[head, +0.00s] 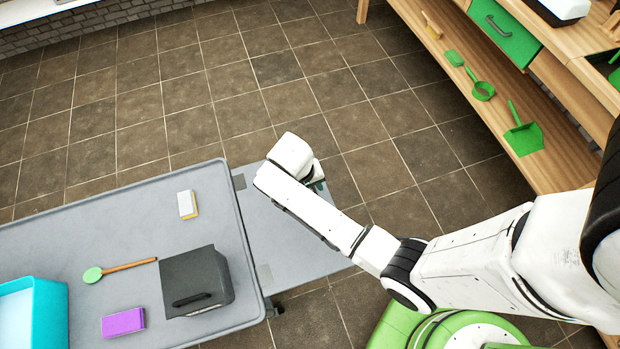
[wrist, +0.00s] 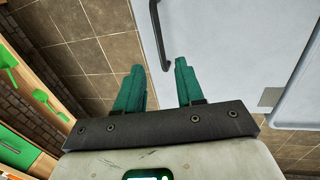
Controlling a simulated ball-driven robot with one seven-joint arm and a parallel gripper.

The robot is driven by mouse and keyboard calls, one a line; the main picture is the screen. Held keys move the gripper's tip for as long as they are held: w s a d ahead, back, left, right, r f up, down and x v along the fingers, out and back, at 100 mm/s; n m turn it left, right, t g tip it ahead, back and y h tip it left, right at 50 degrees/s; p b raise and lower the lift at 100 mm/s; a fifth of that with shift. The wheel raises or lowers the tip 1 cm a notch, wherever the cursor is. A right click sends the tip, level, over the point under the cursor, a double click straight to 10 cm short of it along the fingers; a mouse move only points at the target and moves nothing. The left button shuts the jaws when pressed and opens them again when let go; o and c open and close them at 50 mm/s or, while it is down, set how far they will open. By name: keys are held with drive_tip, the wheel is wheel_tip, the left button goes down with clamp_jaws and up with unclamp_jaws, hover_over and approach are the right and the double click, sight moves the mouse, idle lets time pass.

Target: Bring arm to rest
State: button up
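My white arm reaches from the right side of the head view toward the grey cart, with its wrist (head: 292,156) bent over the cart's lower side panel (head: 285,235). My gripper (wrist: 158,66) shows in the wrist view as two teal fingers standing apart with nothing between them. In the head view the gripper is mostly hidden behind the wrist; only a small teal bit shows. In the wrist view the pale panel (wrist: 225,50) and a dark bar handle (wrist: 162,38) lie beyond the fingers.
A wooden wall unit (head: 560,175) with green tools stands at the right. Open tiled floor (head: 200,100) lies behind.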

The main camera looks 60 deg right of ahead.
drive_tip(key=shift+w+a+r, duration=0.1)
drive_tip(key=shift+a+r, duration=0.05)
drive_tip(key=shift+r, duration=0.45)
